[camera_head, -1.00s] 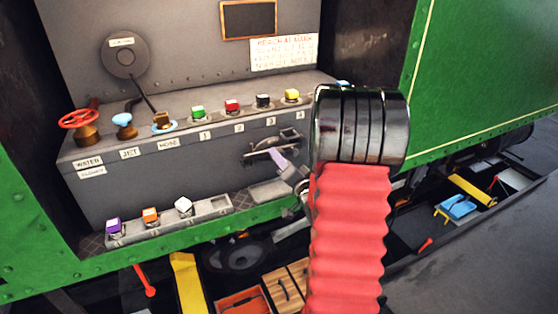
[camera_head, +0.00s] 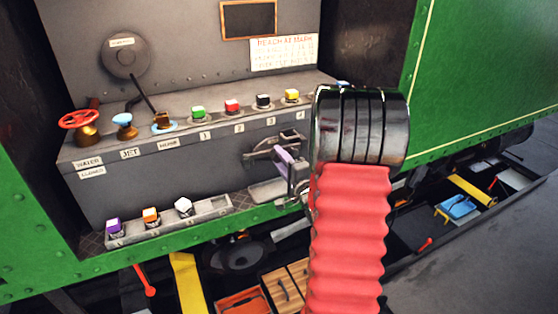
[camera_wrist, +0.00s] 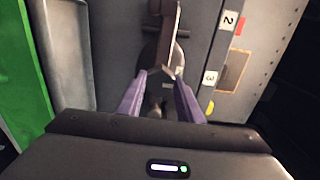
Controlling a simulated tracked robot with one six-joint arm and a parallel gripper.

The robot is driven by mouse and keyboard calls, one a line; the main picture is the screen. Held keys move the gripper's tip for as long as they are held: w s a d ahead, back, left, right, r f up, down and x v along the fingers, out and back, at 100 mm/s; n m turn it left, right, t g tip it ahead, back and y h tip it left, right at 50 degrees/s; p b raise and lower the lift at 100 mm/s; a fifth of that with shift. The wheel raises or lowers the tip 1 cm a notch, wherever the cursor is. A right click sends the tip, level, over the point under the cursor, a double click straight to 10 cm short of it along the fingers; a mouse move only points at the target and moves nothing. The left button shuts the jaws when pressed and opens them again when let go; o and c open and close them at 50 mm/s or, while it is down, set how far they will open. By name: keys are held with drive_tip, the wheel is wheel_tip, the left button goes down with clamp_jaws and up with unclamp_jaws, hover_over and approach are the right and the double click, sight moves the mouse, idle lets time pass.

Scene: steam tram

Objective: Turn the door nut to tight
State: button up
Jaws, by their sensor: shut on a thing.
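A dark metal door fitting (camera_head: 262,156) sits on the front of the grey box, below labels 3 and 4. In the wrist view, a brownish bar (camera_wrist: 169,22) stands out from a dark round plate and runs down between my fingertips; I take it for the door nut's handle. My gripper (camera_head: 281,152) is at the right of the fitting, its purple fingers pointing up to it. The nut's tight mark cannot be made out.
Coloured cubes, a red handwheel (camera_head: 80,119) and a lever (camera_head: 142,92) stand on top of the box. A green side panel (camera_head: 480,70) rises at right. My red sleeve covers the middle right.

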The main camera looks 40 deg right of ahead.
drive_tip(key=shift+s+d+f, duration=0.1)
drive_tip(key=shift+s+f, duration=0.05)
drive_tip(key=shift+f, duration=0.15)
drive_tip(key=o, duration=0.7)
drive_tip(key=shift+c, duration=0.2)
drive_tip(key=shift+o, duration=0.6)
drive_tip(key=shift+r, duration=0.15)
